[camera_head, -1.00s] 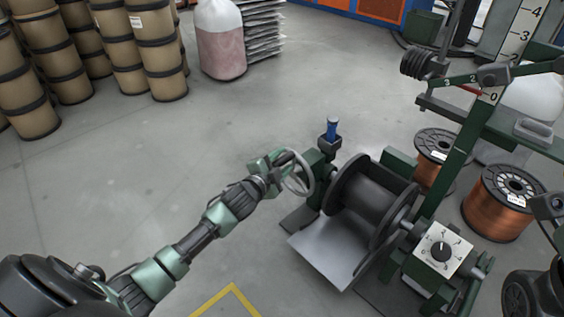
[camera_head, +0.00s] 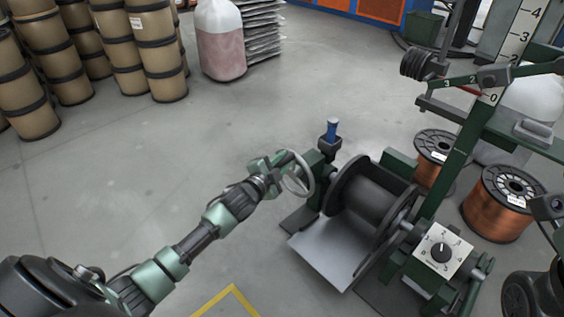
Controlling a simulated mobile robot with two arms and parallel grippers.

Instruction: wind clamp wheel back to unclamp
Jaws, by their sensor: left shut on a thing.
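The clamp wheel (camera_head: 308,183) is a pale grey handwheel on the left end of the green winding machine. My left gripper (camera_head: 284,172) is at the wheel's left side and shut on its rim. The fingertips are small and partly hidden against the rim. To the right of the wheel, an empty black spool (camera_head: 366,205) sits in the machine between its two ends. A blue-handled lever (camera_head: 331,131) stands upright just behind the wheel. My right gripper is not seen.
A dial box (camera_head: 443,250) stands right of the spool, and a grey sloped plate (camera_head: 327,258) lies in front of it. Full copper spools (camera_head: 494,208) stand on the floor at right. Brown drums (camera_head: 155,55) stand at back left. The middle floor is clear.

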